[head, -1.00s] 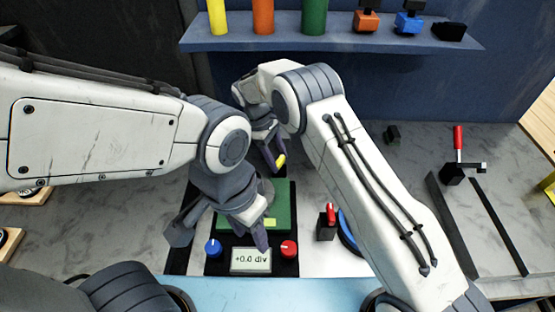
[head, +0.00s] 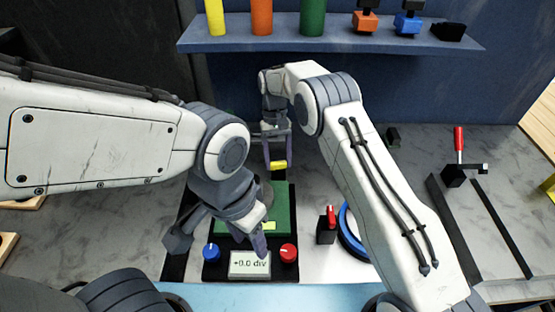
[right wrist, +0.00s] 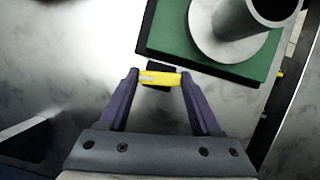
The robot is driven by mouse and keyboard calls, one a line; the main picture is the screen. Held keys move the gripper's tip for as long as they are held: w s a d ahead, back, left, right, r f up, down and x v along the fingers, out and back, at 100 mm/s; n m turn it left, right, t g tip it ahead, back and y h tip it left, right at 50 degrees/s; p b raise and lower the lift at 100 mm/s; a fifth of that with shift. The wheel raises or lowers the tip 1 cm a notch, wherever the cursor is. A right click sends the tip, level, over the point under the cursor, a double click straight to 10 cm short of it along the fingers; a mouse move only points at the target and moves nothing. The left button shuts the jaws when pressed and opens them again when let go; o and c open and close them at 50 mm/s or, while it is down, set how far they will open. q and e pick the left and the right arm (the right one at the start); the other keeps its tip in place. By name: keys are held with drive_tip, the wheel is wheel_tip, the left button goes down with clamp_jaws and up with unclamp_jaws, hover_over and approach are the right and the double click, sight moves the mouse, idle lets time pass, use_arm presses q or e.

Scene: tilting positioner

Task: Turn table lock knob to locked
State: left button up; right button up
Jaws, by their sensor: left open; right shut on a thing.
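A small yellow bar-shaped knob (head: 278,165), which I take for the table lock knob, is behind the green tilting table (head: 284,205). My right gripper (head: 278,160) reaches down over it from behind. In the right wrist view the yellow knob (right wrist: 160,78) lies crosswise between the purple fingertips, a pale mark on it and a black block just beyond. The right gripper (right wrist: 160,80) is shut on it. My left gripper (head: 220,238) is open above the front of the green table, holding nothing that I can see, and hides part of it.
A blue knob (head: 211,252), a red knob (head: 288,253) and a display (head: 249,263) reading "+0.0 div" sit at the front. A grey cylinder (right wrist: 235,22) stands on the table. A red-topped black block (head: 327,229) and a blue ring (head: 351,238) are to the right.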

drive_tip(key=shift+w+r+m+y, duration=0.1)
drive_tip(key=shift+m+y, duration=0.3)
drive_tip(key=shift+m, duration=0.6)
drive_tip(key=o, duration=1.4)
